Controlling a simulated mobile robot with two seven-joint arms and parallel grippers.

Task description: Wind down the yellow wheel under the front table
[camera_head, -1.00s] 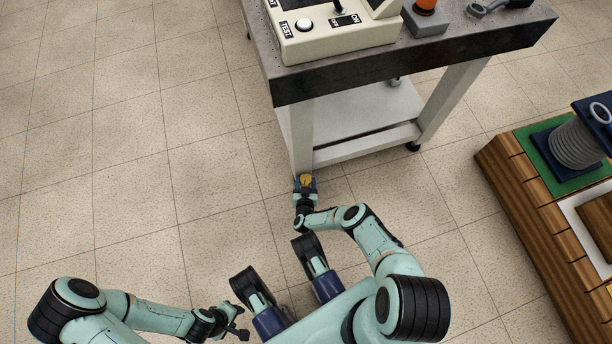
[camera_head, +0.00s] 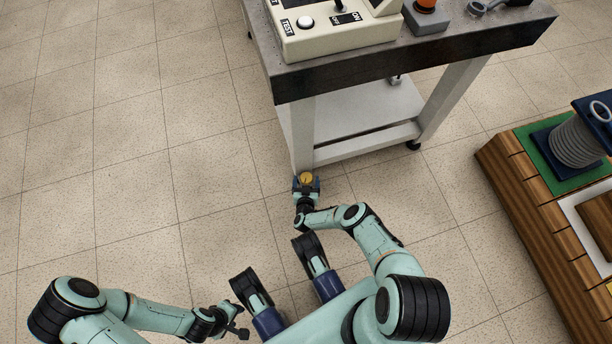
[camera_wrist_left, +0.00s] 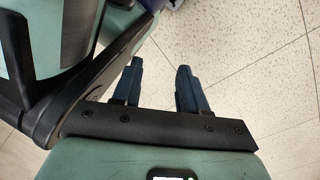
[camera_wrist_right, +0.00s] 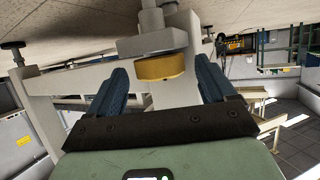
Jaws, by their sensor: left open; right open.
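The yellow wheel (camera_head: 306,178) is at the foot of the front table's near leg, just above the floor. In the right wrist view the yellow wheel (camera_wrist_right: 160,68) sits under a grey bracket on the leg, between and beyond the fingertips. My right gripper (camera_head: 306,186) is open at the wheel, with one finger on each side; I cannot tell whether they touch it. The front table (camera_head: 400,75) stands above with a dark edge and pale legs. My left gripper (camera_head: 236,322) is open and empty, low at the left; its fingers (camera_wrist_left: 160,85) show over bare floor.
A cream control box (camera_head: 335,35) with a TEST button and an orange knob on a grey base (camera_head: 427,15) sit on the tabletop. A wooden bench with a coil (camera_head: 575,140) stands at the right. The floor at left is clear.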

